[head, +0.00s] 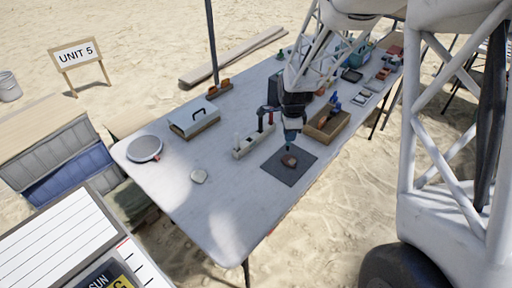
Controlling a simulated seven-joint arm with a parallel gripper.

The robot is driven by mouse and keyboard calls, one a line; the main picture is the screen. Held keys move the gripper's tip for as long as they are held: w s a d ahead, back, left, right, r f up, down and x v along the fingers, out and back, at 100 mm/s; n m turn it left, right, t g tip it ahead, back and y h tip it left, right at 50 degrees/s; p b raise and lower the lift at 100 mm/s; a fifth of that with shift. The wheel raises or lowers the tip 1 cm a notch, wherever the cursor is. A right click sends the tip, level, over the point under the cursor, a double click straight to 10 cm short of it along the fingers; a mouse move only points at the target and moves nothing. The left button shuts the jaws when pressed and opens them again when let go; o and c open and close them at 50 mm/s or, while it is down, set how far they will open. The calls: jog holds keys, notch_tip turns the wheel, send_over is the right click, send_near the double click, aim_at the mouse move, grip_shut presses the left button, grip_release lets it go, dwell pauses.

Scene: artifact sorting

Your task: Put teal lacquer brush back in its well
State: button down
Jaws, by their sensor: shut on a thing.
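My gripper (292,124) points down above a dark square mat (275,173) near the table's front edge. It is shut on a small teal thing (290,138), which looks like the teal lacquer brush; it is upright and its tip is near a brown, rounded object (289,160) on the mat. I cannot tell whether the tip touches it. Left of the mat is a long pale holder (252,146), with dark and red upright items (264,122) at its far end and a small pale upright item at its near end. Its wells are too small to make out.
A dark pole rises behind the table. The near left tabletop is clear.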

jog(key=s+a+f, duration=0.2)
jog(key=s+a, duration=0.2)
jog(key=a, duration=0.6)
jog(key=shift+a+f, duration=0.2)
jog(key=shift+f, duration=0.2)
jog(key=w+a+f, duration=0.1)
jog(key=w+a, duration=0.2)
jog(key=w, duration=1.2)
jog(key=shift+w+f, duration=0.25)
jog(key=shift+w, duration=0.1)
jog(key=shift+f, duration=0.15)
jog(key=shift+f, duration=1.6)
jog(key=shift+f, duration=0.15)
jog(key=c, duration=1.1)
grip_release()
jog(key=shift+o, duration=0.2)
